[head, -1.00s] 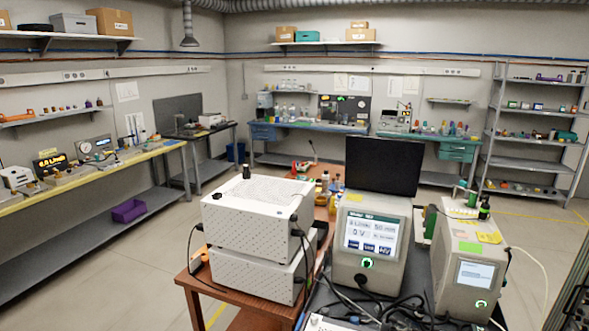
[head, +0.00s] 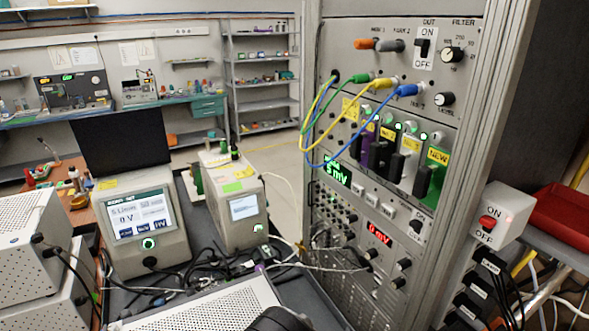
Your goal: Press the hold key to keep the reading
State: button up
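A grey instrument (head: 160,253) stands on the dark cart at the left. Its lit touchscreen (head: 139,213) shows flow, size and voltage fields, with a row of dark blue keys (head: 140,229) along the bottom. The key labels are too small to read, so I cannot tell which one is the hold key. A green-lit round button (head: 148,243) sits below the screen. A dark rounded shape at the bottom edge seems to be part of my arm. My gripper's fingers do not show in the head view.
A smaller grey unit (head: 236,235) with a screen stands right of the instrument. A tall rack (head: 335,262) with cables and modules fills the right. A white ON/OFF box (head: 508,209) is beside it. A perforated white case (head: 225,308) and loose cables lie in front.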

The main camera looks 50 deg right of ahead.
aim_at(373, 200)
jog(key=z, duration=1.95)
